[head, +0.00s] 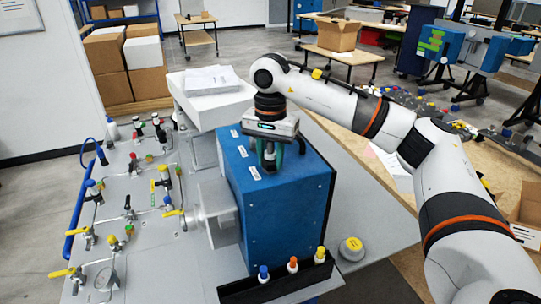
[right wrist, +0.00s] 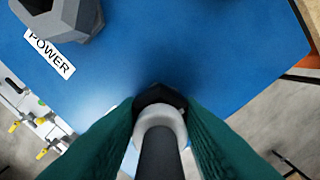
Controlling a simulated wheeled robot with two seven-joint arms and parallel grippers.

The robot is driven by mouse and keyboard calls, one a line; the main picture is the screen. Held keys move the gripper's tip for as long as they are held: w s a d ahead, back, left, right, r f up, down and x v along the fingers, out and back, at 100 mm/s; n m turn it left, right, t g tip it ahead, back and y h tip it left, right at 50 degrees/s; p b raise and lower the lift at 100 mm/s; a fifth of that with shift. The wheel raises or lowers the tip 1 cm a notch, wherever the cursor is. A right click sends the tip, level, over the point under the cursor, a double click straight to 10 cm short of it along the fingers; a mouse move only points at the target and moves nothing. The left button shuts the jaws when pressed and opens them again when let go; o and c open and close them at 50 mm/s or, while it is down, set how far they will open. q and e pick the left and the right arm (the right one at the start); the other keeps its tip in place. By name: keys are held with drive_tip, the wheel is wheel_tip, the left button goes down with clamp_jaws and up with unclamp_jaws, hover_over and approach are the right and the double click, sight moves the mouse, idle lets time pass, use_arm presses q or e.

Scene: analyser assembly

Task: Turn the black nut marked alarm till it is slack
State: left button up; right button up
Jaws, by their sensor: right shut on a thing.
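The blue analyser box (head: 285,205) stands in the middle of the head view, with several white labels on its top. My right gripper (head: 270,165) points straight down onto that top. In the right wrist view its green fingers (right wrist: 160,115) are shut on a black nut (right wrist: 160,93), with a grey collar and a dark cable or stem rising from it. No label shows beside this nut, so I cannot read its marking. A grey hexagonal nut (right wrist: 68,18) sits apart, by the label POWER (right wrist: 49,54). My left gripper is not in view.
A grey panel with valves and tubing (head: 140,215) lies left of the box. A black tray (head: 275,285) with small bottles is in front. A white block with papers (head: 212,85) stands behind. A round yellow-and-grey object (head: 351,249) lies to the right.

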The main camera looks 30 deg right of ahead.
drive_tip(key=n, duration=0.8)
drive_tip(key=o, duration=0.9)
drive_tip(key=m, duration=0.5)
drive_tip(key=m+p, duration=0.1)
drive_tip(key=m, duration=0.5)
drive_tip(key=shift+m, duration=0.3)
drive_tip(key=m, duration=0.6)
drive_tip(key=shift+m, duration=0.3)
drive_tip(key=m+p, duration=0.1)
drive_tip(key=m, duration=0.4)
